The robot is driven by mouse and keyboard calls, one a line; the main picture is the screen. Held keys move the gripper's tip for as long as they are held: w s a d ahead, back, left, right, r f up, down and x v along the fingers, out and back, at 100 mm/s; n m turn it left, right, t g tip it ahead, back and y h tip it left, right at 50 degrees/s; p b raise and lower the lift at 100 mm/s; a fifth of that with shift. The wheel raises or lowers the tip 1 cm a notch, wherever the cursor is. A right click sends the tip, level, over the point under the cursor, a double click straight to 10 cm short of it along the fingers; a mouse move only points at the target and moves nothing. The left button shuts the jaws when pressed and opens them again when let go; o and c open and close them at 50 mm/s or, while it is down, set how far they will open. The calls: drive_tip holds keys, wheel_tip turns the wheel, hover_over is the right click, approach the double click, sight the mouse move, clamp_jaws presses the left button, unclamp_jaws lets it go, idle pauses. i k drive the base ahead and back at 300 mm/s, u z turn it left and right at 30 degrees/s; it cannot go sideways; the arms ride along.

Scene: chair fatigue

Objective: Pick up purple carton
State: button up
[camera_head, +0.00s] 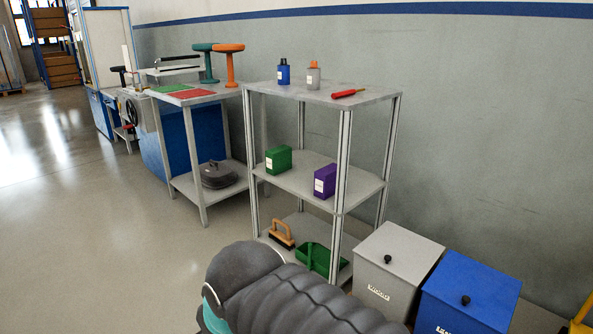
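The purple carton (325,181) stands upright on the middle shelf of a grey metal rack, near its right front post. It has a pale label on its front face. A green carton (278,160) of similar shape stands to its left on the same shelf, with a gap between them. My dark grey arm crosses the bottom of the head view, in front of and below the rack. My gripper's fingers do not show, so I cannot see whether it is open or shut.
A brush (282,236) and green tray (313,257) are below. Grey (398,262) and blue (468,295) bins stand right. Floor at left is clear.

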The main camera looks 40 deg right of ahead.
sight(324, 178)
drive_tip(key=i, duration=2.95)
drive_tip(key=z, duration=4.5)
